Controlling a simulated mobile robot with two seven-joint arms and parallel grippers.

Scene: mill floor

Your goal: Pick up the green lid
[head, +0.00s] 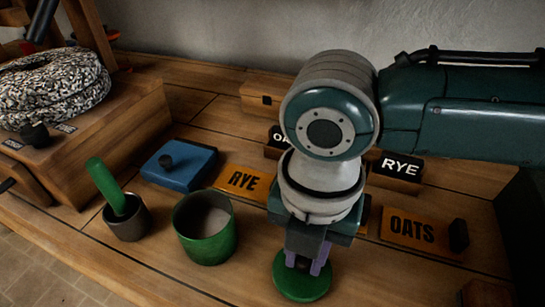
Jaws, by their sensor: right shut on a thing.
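The green lid (302,284) is round and flat, at the front of the bench, right of the green pot. My right gripper (306,264) points down over it, with its purple fingers shut at the lid's middle. The fingers hide whatever they grasp there. I cannot tell whether the lid rests on the wood or is slightly raised. The green pot (205,240) stands open and upright to the left, with pale contents inside. My left gripper is not in view.
A dark cup (128,224) with a green-handled tool (106,187) stands left of the pot. Orange RYE (244,181) and OATS (411,229) plates lie on the bench. Speckled millstones (52,88) sit far left.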

